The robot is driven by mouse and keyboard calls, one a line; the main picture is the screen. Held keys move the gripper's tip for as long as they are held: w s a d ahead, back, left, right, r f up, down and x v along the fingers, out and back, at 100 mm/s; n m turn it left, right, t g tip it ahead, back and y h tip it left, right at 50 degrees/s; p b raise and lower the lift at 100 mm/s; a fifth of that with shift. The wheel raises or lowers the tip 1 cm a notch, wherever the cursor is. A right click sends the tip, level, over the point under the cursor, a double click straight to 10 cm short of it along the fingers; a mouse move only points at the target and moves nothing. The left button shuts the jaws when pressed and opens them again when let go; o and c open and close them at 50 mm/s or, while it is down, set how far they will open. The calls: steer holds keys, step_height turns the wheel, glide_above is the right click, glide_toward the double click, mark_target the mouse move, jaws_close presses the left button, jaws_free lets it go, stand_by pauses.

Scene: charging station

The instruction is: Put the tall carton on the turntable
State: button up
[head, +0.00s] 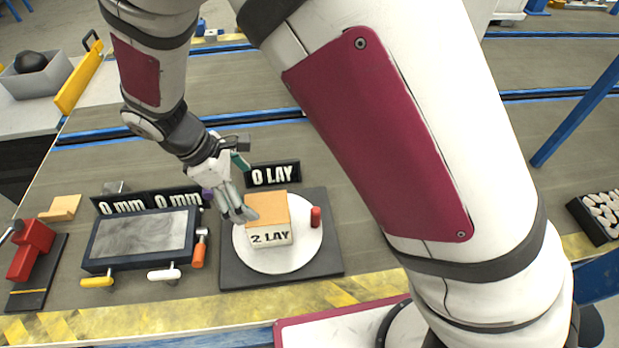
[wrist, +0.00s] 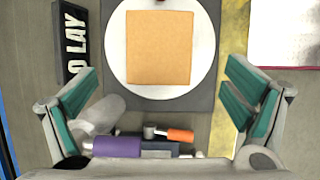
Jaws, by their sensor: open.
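A carton (head: 270,236) with an orange-tan top and white sides marked "2 LAY" stands upright on the white turntable disc (head: 247,262), which sits on a dark square base. In the wrist view the carton's tan top (wrist: 158,48) lies over the white disc (wrist: 125,92), ahead of my fingers. My gripper (head: 240,208) is just left of the carton in the head view. In the wrist view my gripper (wrist: 160,102) has its two green-padded fingers wide apart, with nothing between them. Whether a finger touches the carton is unclear.
A small red cylinder (head: 316,216) stands on the disc, right of the carton. A "0 LAY" display (head: 273,175) is behind the turntable. Left are a dark-framed plate (head: 140,237), an orange-handled tool (head: 198,255) and a red vise (head: 32,250). The bench right of the base is partly hidden by my arm.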

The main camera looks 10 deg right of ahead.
steer(key=s+d+r+m+y, duration=0.15)
steer(key=d+r+m, duration=0.25)
steer(key=d+r, duration=0.45)
steer(key=s+d+r+m+y, duration=0.1)
steer(key=s+d+r+m, duration=0.25)
steer(key=d+r, duration=0.45)
steer(key=s+d+r+m, duration=0.1)
steer(key=s+d+m, duration=0.1)
steer(key=s, duration=0.3)
steer(key=s+d+r+m+y, duration=0.1)
steer(key=s+d+r+m, duration=0.1)
steer(key=s+m, duration=0.3)
steer(key=s+d+r+m+t+y, duration=0.1)
steer(key=s+d+r+m, duration=0.1)
steer(key=s, duration=0.5)
steer(key=shift+s+d+m, duration=0.25)
steer(key=shift+d+m, duration=0.5)
steer(key=shift+d, duration=0.45)
steer(key=shift+r, duration=0.1)
